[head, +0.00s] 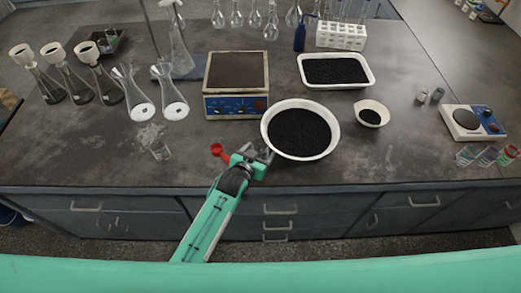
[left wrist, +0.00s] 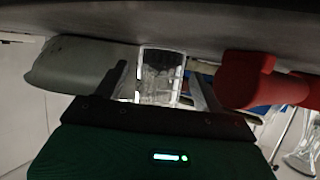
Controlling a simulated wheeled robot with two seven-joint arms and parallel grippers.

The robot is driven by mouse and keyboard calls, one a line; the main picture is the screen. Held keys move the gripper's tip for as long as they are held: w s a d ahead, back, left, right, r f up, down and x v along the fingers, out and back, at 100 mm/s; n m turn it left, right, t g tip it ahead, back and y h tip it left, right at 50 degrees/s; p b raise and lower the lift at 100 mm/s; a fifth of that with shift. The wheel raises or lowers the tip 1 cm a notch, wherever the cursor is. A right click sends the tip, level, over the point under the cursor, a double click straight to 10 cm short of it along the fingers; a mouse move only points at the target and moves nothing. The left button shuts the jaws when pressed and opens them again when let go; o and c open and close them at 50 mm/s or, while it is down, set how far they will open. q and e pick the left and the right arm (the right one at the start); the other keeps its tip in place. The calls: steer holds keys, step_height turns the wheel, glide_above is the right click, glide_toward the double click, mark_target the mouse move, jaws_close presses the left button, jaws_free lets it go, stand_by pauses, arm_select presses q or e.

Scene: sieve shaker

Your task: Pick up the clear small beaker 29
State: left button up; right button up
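In the left wrist view a clear beaker (left wrist: 162,76) shows between the two dark fingers of my left gripper (left wrist: 164,90). Narrow gaps show on both sides of it, and the fingers look open. I cannot tell how far beyond the fingertips it is. My right gripper is not in view.
A white bowl of black grains (head: 300,131) is just beyond my left gripper. A red cup-like part (head: 218,150) shows at its left. A hotplate (head: 236,85), conical flasks (head: 175,102) and a white tray (head: 335,71) stand behind.

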arm_select(q)
steer(key=c, duration=1)
steer(key=shift+s, duration=0.1)
steer(key=shift+c, duration=0.2)
steer(key=shift+s+a+r, duration=0.3)
steer(key=shift+s+r, duration=0.3)
steer(key=shift+r, duration=0.1)
steer(key=s+a+r+p, duration=0.3)
steer(key=s+a+r, duration=0.2)
steer(key=s+r, duration=0.6)
steer(key=shift+s+a+r, duration=0.15)
steer(key=shift+a+r, duration=0.05)
steer(key=shift+r, duration=0.1)
